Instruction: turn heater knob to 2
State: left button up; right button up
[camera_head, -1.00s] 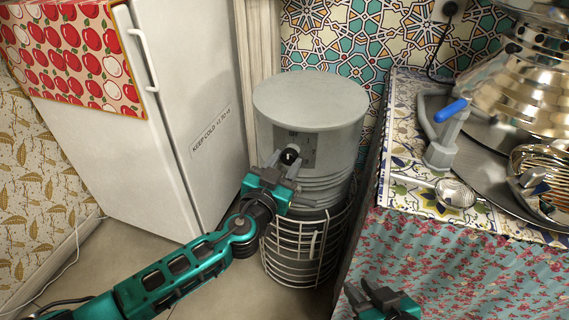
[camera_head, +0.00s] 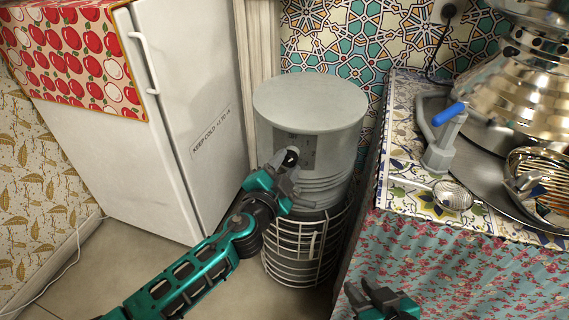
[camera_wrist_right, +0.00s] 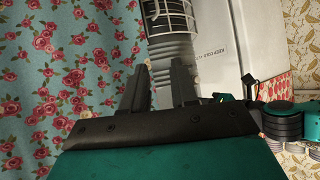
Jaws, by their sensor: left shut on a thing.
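The heater (camera_head: 310,104) is a grey cylinder with a wire guard (camera_head: 303,247) around its lower part, standing on the floor between fridge and counter. The fingers partly hide the knob and the markings. My right gripper (camera_head: 371,294) is low by the counter cloth, apart from the heater. In the right wrist view its two fingers (camera_wrist_right: 161,87) are spread with nothing between them.
A white fridge (camera_head: 185,125) stands close at the left of the heater. At the right, a counter with a floral cloth (camera_head: 470,265) holds a metal samovar (camera_head: 510,85), a tap with a blue handle (camera_head: 448,113) and a strainer (camera_head: 453,195).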

pick_arm(q)
jog(key=m, duration=0.3)
jog(key=shift+m+p, duration=0.3)
jog(key=shift+p, duration=0.1)
jog(key=m+p, duration=0.1)
jog(key=m, duration=0.3)
jog(key=shift+d+y, duration=0.1)
jog(key=shift+y, duration=0.2)
jog(key=shift+m, duration=0.9)
jog(key=o, duration=1)
jog(key=shift+o, duration=0.2)
jog(key=shift+s, duration=0.15)
